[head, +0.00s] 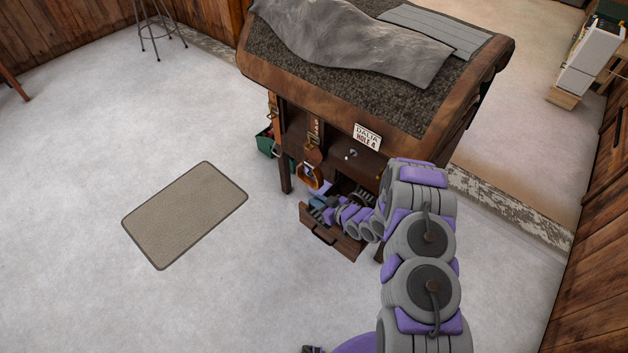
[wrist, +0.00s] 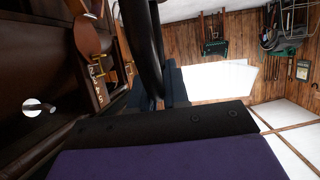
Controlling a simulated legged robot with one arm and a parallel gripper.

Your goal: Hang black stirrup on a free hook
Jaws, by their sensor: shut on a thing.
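The black stirrup (wrist: 150,45) shows in the wrist view as a dark curved bar standing up from between my fingers. My gripper (wrist: 166,88) is shut on it; my fingers and wrist hide its lower part. In the head view my gripper (head: 322,205) is low in front of the cabinet, over the open drawer, and I cannot make out the stirrup there. A bare metal hook (head: 351,154) is on the cabinet front under the sign, and a round pale hook mount (wrist: 36,107) shows at left in the wrist view. Leather straps (head: 313,150) hang from the hooks left of it.
The wooden cabinet (head: 300,118) has a dark padded top with a grey cloth (head: 350,40). Its drawer (head: 322,236) is pulled out and holds things. A green bin (head: 266,145) is at the left side. A mat (head: 185,215) lies on open floor.

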